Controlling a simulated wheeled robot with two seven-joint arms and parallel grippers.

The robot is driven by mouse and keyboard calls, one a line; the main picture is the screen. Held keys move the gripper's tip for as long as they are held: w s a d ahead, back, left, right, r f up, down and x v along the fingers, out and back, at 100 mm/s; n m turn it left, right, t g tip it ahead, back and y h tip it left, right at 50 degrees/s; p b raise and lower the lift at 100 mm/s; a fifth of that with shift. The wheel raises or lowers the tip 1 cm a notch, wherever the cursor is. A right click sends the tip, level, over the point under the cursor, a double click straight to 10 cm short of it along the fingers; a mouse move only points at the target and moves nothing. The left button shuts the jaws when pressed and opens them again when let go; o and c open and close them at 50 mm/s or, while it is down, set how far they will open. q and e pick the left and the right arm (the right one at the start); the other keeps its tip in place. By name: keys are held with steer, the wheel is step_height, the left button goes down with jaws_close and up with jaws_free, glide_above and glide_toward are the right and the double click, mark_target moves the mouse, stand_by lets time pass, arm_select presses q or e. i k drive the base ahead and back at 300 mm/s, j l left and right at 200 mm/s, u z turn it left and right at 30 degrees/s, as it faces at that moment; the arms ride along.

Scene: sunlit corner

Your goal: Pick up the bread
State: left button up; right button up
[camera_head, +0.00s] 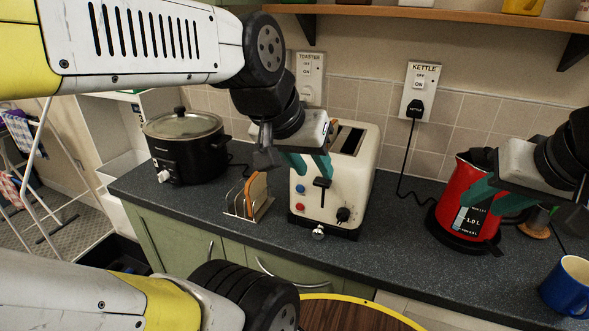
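A slice of bread (257,188) stands upright in a wire toast rack (237,205) on the dark counter, left of the cream toaster (362,185). My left gripper (309,168) is in front of the toaster's upper left part, above and to the right of the bread. Its teal fingers look apart, with nothing seen between them, and it does not touch the bread. My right gripper (497,196) is at the right, in front of the red kettle (467,213). Its fingers look apart; whether they touch the kettle cannot be told.
A black slow cooker (183,155) stands at the back left of the counter (385,262). A blue mug (568,287) stands at the right edge. A wooden shelf (440,15) runs above. A round wooden top with a yellow rim (345,313) is at the bottom. The counter's middle front is clear.

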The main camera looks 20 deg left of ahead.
mark_target(256, 182)
steer(key=l+u, duration=0.1)
steer(key=u, duration=0.25)
steer(key=l+u, duration=0.15)
steer(key=u, duration=0.2)
steer(key=l+u, duration=0.15)
steer(key=u, duration=0.2)
